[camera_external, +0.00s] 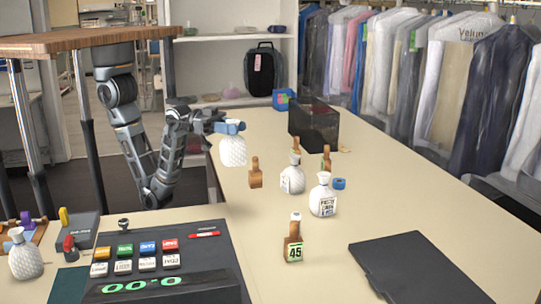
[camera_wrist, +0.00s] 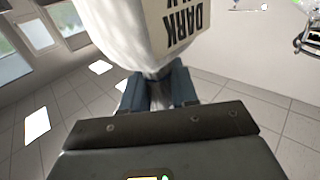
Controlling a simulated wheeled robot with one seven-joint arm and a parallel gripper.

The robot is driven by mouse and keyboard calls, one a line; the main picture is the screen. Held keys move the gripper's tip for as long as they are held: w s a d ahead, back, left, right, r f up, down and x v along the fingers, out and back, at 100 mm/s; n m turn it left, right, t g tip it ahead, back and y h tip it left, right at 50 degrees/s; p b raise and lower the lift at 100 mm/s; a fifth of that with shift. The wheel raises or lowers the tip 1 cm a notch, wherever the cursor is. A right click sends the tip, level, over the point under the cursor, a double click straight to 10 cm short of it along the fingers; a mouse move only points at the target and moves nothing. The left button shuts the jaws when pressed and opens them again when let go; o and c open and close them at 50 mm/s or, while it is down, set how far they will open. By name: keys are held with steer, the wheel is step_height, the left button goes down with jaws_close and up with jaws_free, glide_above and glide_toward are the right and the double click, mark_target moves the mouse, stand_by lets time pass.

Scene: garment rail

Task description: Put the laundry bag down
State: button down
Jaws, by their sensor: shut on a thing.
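The laundry bag is white and quilted, and it hangs below my gripper in the external view (camera_external: 233,152). My gripper (camera_external: 230,127) is shut on its neck.
White bags stand on the counter (camera_external: 292,181) (camera_external: 323,203), with brown tagged bottles (camera_external: 256,174) (camera_external: 293,245) near them. A dark box (camera_external: 314,128) is behind. A black flat case (camera_external: 420,268) lies at front right, and a button panel (camera_external: 160,265) at front left.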

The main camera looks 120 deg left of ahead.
steer(key=r, duration=0.2)
steer(key=w+r, duration=0.1)
steer(key=shift+a, duration=0.25)
steer(key=w+a+n+y+p, duration=0.1)
steer(key=w+a+n+y, duration=0.15)
steer(key=w+a, duration=1.45)
steer(key=w+a+n+g+y+p, duration=0.1)
steer(key=w+a+y, duration=0.15)
steer(key=a, duration=0.75)
steer(key=w+a+n+y, duration=0.15)
steer(key=w+a, duration=0.25)
steer(key=a, duration=0.7)
step_height(320, 180, down, 19)
steer(key=p, duration=0.1)
steer(key=shift+w+f, duration=0.15)
steer(key=shift+w, duration=0.05)
